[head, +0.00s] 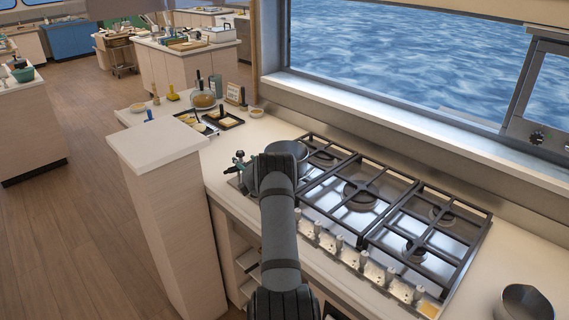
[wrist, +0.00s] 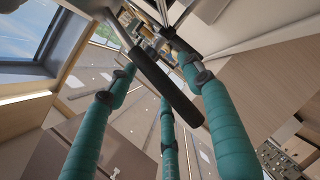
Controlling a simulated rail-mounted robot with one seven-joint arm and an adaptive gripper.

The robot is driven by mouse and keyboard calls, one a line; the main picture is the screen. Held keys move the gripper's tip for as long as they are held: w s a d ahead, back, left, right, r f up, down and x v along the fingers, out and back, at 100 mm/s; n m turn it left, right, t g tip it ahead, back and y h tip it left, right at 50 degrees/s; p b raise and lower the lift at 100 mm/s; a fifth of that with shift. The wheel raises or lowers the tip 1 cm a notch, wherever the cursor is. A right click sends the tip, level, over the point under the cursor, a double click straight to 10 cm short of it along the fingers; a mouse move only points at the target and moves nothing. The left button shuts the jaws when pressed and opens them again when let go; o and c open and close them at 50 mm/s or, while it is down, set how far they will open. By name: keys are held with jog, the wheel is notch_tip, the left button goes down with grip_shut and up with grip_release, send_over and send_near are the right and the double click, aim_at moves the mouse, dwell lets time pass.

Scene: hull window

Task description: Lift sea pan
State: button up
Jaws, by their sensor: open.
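A grey metal pan (head: 288,149) sits at the left end of the stove, partly hidden behind my arm. In the wrist view, a long black handle (wrist: 165,82) on a metal rod runs diagonally between my fingers; it looks like the pan's handle. My gripper (wrist: 156,72) has teal fingers spread apart around this handle, with visible gaps beside it. In the head view, my gripper (head: 239,162) shows only in small part, just left of the pan. Contact between fingers and handle cannot be told.
The gas stove (head: 395,220) has black grates and a row of front knobs. A metal bowl (head: 525,303) stands at the lower right. A white-topped pillar (head: 160,150) rises close to the left of my arm. Small kitchen items and a dark tray (head: 222,121) sit on the counter behind.

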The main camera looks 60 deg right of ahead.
jog(key=shift+w, duration=0.1)
jog(key=shift+c, duration=1.3)
grip_shut()
jog(key=shift+r, duration=0.1)
